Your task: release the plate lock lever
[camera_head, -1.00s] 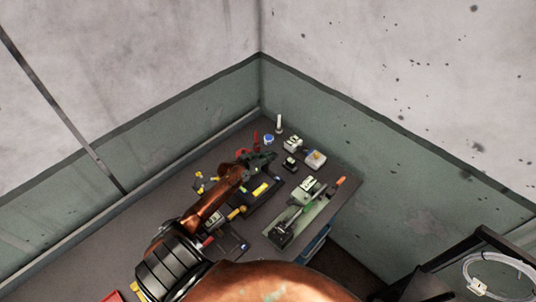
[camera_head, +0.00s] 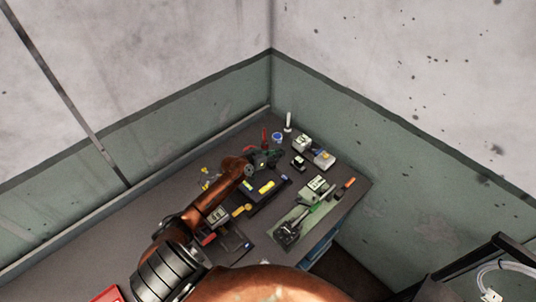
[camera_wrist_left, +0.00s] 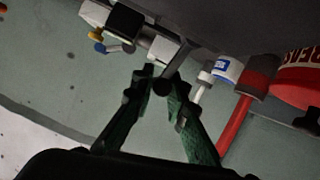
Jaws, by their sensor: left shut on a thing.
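My left gripper (camera_head: 268,158) reaches over the far part of the bench, beyond a black plate fixture (camera_head: 257,203) with yellow strips. In the left wrist view its green fingers (camera_wrist_left: 161,84) are close together around a small dark knob on a thin stem (camera_wrist_left: 166,86). The knob looks like the end of the plate lock lever, but the rest of it is hidden or too dark to tell. My right gripper does not show.
Red parts (camera_head: 265,136), a blue-and-white roll (camera_head: 277,137) and a white post (camera_head: 288,121) stand behind the gripper. Walls close off the back corner.

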